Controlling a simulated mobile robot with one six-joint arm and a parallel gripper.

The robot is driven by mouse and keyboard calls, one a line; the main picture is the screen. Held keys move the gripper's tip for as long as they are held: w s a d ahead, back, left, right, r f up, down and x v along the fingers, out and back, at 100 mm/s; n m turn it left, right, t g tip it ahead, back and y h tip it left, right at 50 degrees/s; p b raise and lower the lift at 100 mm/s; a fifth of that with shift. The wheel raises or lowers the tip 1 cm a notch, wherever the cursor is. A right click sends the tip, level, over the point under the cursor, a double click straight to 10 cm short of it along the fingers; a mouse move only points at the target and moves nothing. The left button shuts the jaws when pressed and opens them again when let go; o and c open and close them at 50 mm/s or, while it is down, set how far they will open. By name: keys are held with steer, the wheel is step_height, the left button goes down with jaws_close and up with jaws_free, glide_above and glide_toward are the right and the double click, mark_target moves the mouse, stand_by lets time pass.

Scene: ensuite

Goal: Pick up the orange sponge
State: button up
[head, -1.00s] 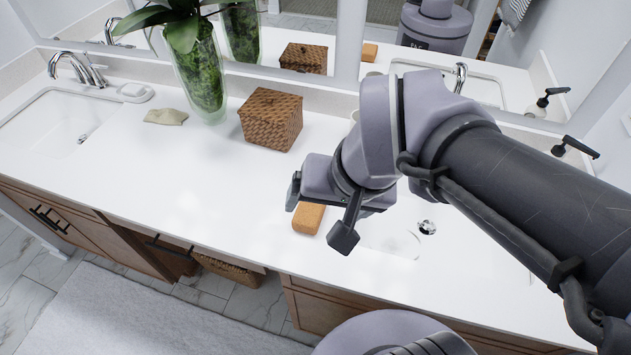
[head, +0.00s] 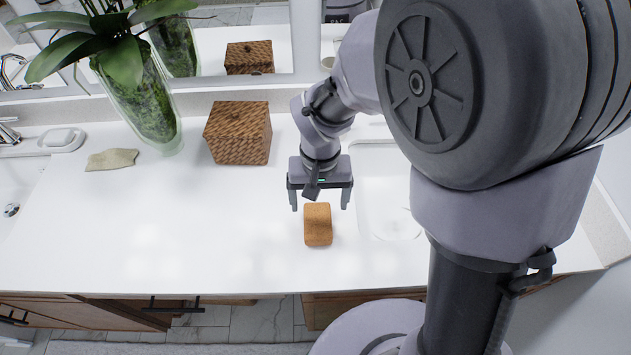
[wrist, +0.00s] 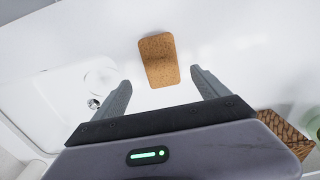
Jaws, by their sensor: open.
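The orange sponge (head: 318,225) lies on the white countertop beside the left edge of the right sink. My gripper (head: 320,203) is open, with its two fingers apart and pointing down toward the counter just behind the sponge. In the wrist view, the sponge (wrist: 159,60) lies beyond the fingertips, roughly centred between the open fingers of my gripper (wrist: 160,83). Nothing is between the fingers, and the sponge looks untouched.
A woven brown box (head: 238,133) and a glass vase with a plant (head: 150,105) stand at the back. A beige cloth-like item (head: 111,159) lies further left. The right sink (head: 385,195) is beside the sponge. The counter left of the sponge is clear.

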mark_target(318, 219)
step_height(318, 219, down, 2)
steer(key=shift+f, duration=0.25)
steer(key=f+b, duration=0.2)
steer(key=f, duration=0.1)
steer(key=s+f+b, duration=0.1)
steer(key=f, duration=0.1)
steer(key=shift+a+f, duration=0.15)
steer(key=shift+w, duration=0.1)
steer(key=c, duration=1.4)
